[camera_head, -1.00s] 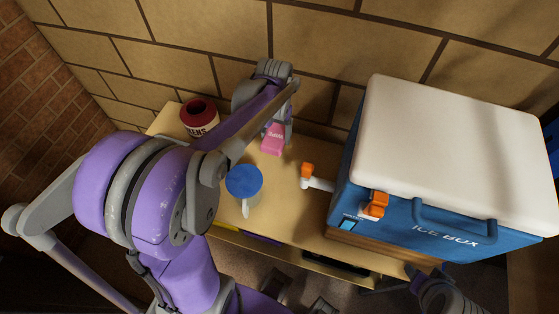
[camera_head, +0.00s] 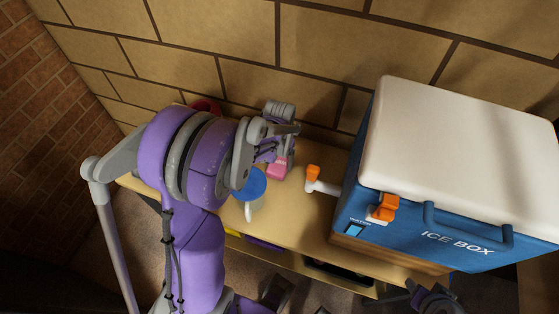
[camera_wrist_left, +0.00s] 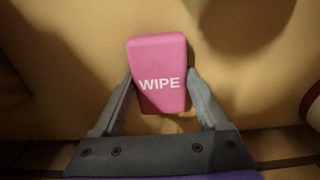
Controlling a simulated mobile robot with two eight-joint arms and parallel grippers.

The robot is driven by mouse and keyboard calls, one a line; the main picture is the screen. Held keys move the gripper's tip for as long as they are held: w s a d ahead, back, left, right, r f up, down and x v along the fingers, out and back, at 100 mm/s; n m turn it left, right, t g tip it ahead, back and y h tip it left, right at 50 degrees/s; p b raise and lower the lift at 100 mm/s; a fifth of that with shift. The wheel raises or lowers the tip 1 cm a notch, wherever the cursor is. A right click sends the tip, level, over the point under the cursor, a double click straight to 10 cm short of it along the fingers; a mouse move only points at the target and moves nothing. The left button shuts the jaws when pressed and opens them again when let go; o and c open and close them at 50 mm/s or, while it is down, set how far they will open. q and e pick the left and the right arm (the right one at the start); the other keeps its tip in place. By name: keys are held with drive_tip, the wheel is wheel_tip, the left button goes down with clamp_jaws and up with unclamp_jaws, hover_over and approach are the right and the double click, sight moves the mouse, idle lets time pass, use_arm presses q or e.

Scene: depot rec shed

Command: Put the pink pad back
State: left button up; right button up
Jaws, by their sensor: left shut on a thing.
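The pink pad (camera_head: 278,168), lettered WIPE, is at my left gripper (camera_head: 280,160) above the bench top, behind the blue-topped cup. In the left wrist view the pad (camera_wrist_left: 158,70) sits between the two grey fingers (camera_wrist_left: 160,100), which are shut on its sides. I cannot tell whether the pad touches the surface below.
The blue ice box (camera_head: 400,228) with a white lid fills the right of the bench (camera_head: 300,215). Its white tap (camera_head: 322,185) sticks out leftward. A white cup with a blue top (camera_head: 252,187) stands near the pad. A red can (camera_head: 205,104) is mostly hidden behind my arm.

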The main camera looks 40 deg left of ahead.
use_arm(q)
drive_tip(key=o, duration=1.1)
drive_tip(key=shift+r, duration=0.2)
wheel_tip(320, 180, up, 12)
drive_tip(key=shift+f+p, duration=0.15)
drive_tip(key=shift+p, duration=0.5)
